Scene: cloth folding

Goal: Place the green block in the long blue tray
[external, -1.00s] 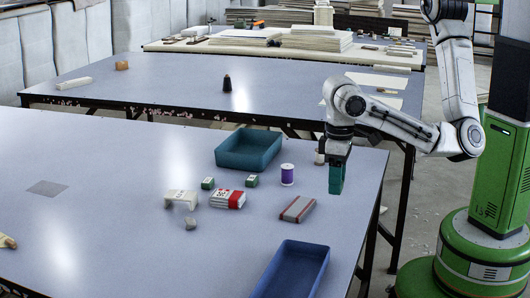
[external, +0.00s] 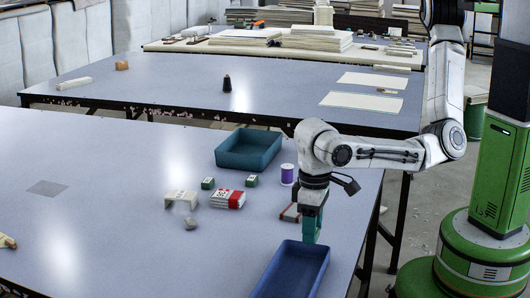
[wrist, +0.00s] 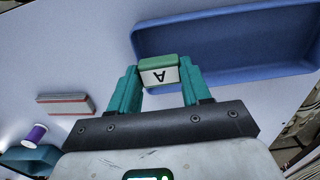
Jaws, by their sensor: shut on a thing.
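My gripper (wrist: 158,88) has teal fingers and is shut on the green block (wrist: 158,66), which shows a white label with a black "A" between the fingertips in the wrist view. In the external view my gripper (external: 309,236) points down just behind the far end of the long blue tray (external: 318,262); the block cannot be told apart from the fingers there. In the wrist view the tray (wrist: 230,45) lies just beyond the block, which overlaps its near left corner in the picture. The visible tray floor is empty.
A teal bin (external: 246,154) stands farther back. A grey and red flat pack (external: 289,212) lies just left of my gripper. A purple spool (external: 287,175), small green boxes (external: 208,183) and a red-white pack (external: 228,199) lie nearby. The table's left is mostly clear.

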